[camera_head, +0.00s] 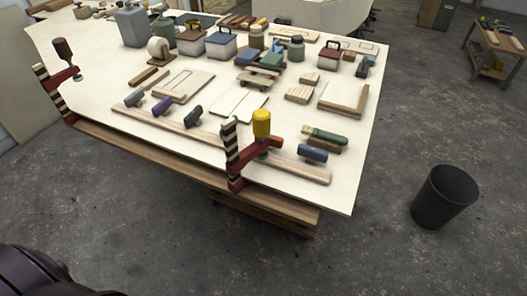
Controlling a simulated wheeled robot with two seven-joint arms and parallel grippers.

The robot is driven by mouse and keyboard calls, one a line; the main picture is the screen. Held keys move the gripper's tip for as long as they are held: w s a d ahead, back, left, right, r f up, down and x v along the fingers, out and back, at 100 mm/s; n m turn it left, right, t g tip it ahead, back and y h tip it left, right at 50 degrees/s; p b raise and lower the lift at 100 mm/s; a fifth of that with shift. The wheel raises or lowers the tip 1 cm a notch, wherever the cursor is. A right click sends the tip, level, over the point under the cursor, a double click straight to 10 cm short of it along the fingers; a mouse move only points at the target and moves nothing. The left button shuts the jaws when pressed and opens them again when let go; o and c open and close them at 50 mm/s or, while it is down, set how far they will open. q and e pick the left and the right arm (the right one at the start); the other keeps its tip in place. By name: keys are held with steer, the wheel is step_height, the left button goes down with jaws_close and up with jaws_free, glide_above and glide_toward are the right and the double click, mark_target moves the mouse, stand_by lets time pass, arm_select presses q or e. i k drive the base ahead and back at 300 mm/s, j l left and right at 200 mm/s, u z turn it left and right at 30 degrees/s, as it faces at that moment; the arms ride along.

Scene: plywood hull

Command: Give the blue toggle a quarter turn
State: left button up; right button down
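The blue toggle (313,153) sits near the right end of a long wooden rail (222,143) along the front of the plywood worktop. It is a short blue cylinder lying nearly level, with a dark lower part against the rail. A purple toggle (161,105), a grey toggle (133,98) and a dark slate toggle (193,116) sit on the left part of the same rail. Neither of my grippers is in view.
A red clamp with a yellow handle (262,124) stands at the front edge, just left of the blue toggle. A green-handled brush (325,136) lies right behind it. Another clamp (64,52) is at the left edge. A black bin (443,197) stands on the floor.

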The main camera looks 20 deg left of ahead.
mark_target(305, 150)
steer(key=i+l+u, duration=0.1)
steer(key=l+u, duration=0.85)
steer(key=i+l, duration=0.05)
steer(key=l, duration=0.1)
